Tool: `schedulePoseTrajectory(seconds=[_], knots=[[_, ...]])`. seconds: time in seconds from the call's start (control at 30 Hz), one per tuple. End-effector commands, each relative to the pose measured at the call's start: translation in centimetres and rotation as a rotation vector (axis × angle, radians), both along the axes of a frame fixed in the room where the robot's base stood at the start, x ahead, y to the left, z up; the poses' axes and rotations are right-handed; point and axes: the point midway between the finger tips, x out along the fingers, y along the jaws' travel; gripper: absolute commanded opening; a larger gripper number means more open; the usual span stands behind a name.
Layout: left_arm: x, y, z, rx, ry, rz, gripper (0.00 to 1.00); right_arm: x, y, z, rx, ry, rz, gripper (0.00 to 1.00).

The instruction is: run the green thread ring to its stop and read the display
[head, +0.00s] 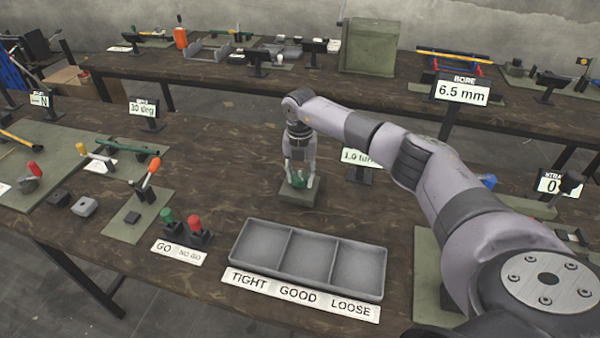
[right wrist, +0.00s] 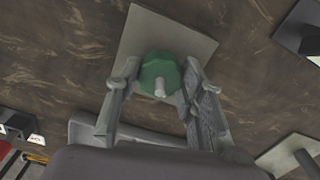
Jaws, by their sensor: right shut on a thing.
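The green thread ring (right wrist: 160,76) sits around a grey stud on a square grey base. In the head view the ring (head: 299,181) shows between the fingers of my right gripper (head: 300,182), which comes down on it from above. My right gripper (right wrist: 163,88) is shut on the ring, with a finger on each side. A display (head: 359,156) stands to the right of the ring and reads "1.0 tur", the rest hidden by my right arm. My left gripper is not in the head view.
A three-part tray (head: 286,228) marked TIGHT, GOOD, LOOSE stands in front. Green and red gauges (head: 187,228) stand left of it. A BORE display (head: 462,92) reads 6.5 mm. Bare table lies left of the ring.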

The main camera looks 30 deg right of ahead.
Motion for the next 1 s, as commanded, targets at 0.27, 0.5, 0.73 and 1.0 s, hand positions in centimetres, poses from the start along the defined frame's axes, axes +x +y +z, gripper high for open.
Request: schedulePoseTrajectory(seconds=[0.27, 0.5, 0.73, 1.0], knots=[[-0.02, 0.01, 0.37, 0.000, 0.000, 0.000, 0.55, 0.08, -0.06, 0.14, -0.001, -0.003, -0.095, 0.08], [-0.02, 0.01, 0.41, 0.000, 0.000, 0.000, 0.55, 0.08, -0.07, 0.12, 0.000, -0.004, -0.116, 0.08], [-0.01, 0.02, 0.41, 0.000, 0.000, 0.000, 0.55, 0.09, -0.08, 0.12, 0.000, -0.004, -0.116, 0.08], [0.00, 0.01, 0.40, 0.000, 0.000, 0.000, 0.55, 0.06, -0.05, 0.09, -0.001, -0.002, -0.115, 0.49]])
